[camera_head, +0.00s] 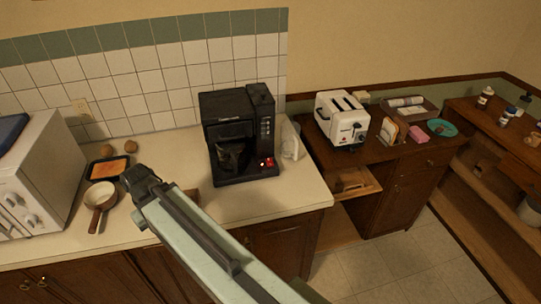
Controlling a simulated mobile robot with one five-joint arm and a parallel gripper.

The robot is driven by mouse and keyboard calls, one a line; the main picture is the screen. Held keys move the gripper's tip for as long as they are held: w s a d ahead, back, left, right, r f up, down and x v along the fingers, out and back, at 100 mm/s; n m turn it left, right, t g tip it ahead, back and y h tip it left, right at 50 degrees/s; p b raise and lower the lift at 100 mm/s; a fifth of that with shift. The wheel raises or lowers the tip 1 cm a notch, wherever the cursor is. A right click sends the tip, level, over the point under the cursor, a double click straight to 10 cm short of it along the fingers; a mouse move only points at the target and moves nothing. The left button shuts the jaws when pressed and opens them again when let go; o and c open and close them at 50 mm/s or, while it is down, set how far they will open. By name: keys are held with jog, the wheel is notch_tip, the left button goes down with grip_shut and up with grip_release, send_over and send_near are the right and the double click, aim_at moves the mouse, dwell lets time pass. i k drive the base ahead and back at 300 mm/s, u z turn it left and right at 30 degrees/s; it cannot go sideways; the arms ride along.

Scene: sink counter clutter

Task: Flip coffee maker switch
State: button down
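A black coffee maker (240,135) stands upright on the white counter against the tiled wall. A dark carafe (231,153) sits in its lower left opening. A red switch (268,163) with a small bright spot shows at its lower right front. My gripper (138,177) is at the end of my pale arm, above the counter, left of the coffee maker and apart from it. Its fingers are small and dark, and I cannot make out whether they are apart.
A saucepan (101,197), a dark tray (107,170) and a white microwave (40,175) are at the left. A white jug-like item (290,142) stands right of the coffee maker. A toaster (342,120) is on a wooden cabinet with an open drawer (356,186). Counter (240,203) in front of the coffee maker is clear.

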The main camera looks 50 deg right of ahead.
aim_at(269, 162)
jog(key=z, duration=0.55)
jog(key=k, duration=1.35)
jog(key=z, duration=0.45)
jog(key=i, duration=1)
jog(key=z, duration=0.1)
